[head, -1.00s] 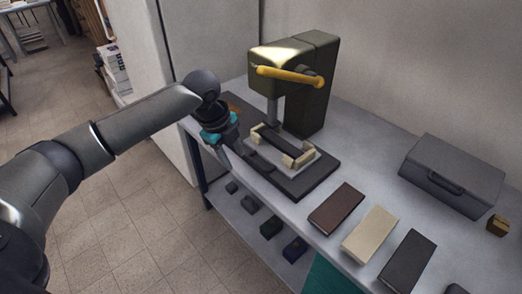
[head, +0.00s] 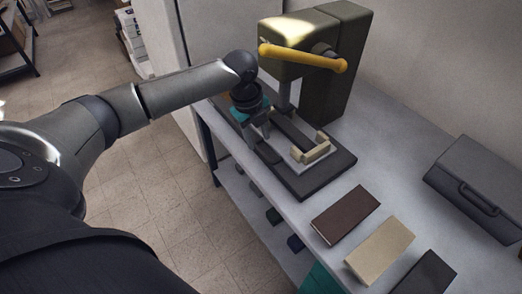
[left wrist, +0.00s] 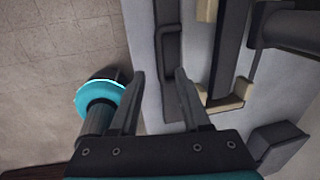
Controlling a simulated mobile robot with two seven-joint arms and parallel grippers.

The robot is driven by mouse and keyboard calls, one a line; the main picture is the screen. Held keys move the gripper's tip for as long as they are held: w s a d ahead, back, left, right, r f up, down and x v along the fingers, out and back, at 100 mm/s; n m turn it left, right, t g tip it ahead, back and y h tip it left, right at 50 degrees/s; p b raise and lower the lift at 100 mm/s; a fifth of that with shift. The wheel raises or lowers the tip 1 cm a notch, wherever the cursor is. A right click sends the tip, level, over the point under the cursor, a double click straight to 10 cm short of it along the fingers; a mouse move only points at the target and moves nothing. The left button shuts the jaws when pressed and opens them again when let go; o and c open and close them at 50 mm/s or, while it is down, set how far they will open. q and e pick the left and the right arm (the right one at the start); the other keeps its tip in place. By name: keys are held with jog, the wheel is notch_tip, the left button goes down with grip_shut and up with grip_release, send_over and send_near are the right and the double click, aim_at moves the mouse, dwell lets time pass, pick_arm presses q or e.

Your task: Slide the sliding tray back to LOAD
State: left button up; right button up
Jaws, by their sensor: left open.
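The sliding tray (head: 296,155) is a light grey plate with cream corner blocks, on a dark base plate (head: 334,172) below the press (head: 330,85). A dark handle (head: 267,152) runs along its near left edge. In the left wrist view the tray (left wrist: 146,70) and handle (left wrist: 170,60) lie ahead of the fingers. My left gripper (head: 258,138) is open beside the handle. In the wrist view its fingertips (left wrist: 158,82) point towards the handle, with one finger to each side; I cannot tell whether they touch it. Any LOAD marking is not readable. My right gripper is out of view.
A yellow lever (head: 303,58) sticks out from the press above the tray. Brown (head: 346,214), cream (head: 380,250) and dark (head: 425,276) covers lie to the right on the table (head: 385,180). A grey case (head: 475,185) stands behind them. Small dark blocks sit on the lower shelf.

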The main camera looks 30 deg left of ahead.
aim_at(262, 152)
pick_arm(q)
jog(key=f, duration=0.3)
jog(key=w+f+b, duration=0.1)
jog(key=f, duration=0.1)
jog(key=shift+d+f, duration=0.15)
jog(key=shift+f, duration=0.1)
grip_shut()
dwell(1.2)
